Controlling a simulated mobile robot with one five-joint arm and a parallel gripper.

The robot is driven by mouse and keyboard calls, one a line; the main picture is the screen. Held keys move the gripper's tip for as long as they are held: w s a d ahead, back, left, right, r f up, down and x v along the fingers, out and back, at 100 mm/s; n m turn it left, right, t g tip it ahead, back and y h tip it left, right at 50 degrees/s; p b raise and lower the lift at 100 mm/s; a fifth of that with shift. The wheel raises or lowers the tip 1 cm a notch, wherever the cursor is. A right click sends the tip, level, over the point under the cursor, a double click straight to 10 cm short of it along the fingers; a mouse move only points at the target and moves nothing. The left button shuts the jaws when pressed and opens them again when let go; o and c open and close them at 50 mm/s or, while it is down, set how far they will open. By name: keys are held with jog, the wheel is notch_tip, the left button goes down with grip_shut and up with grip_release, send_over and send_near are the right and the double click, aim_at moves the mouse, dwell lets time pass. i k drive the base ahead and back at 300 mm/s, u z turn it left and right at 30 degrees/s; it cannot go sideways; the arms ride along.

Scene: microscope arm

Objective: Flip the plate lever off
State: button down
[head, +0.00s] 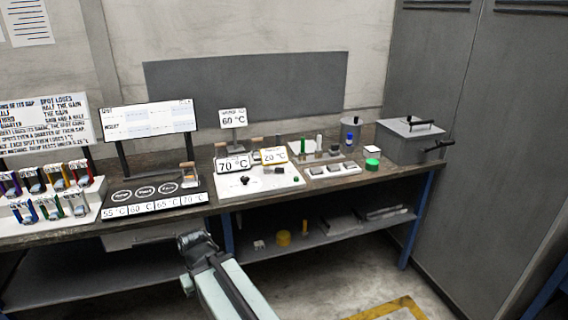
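A white plate unit (262,190) stands near the front edge of the bench in the middle. A sign reading 60 °C (232,118) rises on a post behind it. Cards reading 70 °C (233,164) and 20 °C (274,155) stand on it. A small dark knob or lever (244,180) shows on its top; its setting is too small to tell. My gripper (190,262) is below and left of the unit, in front of the bench and apart from it. Its fingers are not clear, and I see nothing held.
A black panel (150,195) with temperature labels lies left of the unit. A rack of coloured tubes (48,203) is at far left. Blocks in a tray (330,170), a green round item (372,164) and a grey lidded box with handles (408,145) are right. The floor ahead is open.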

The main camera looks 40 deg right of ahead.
aim_at(266, 169)
jog(key=z, duration=0.05)
jog(key=i, duration=0.95)
jog(key=u, duration=0.05)
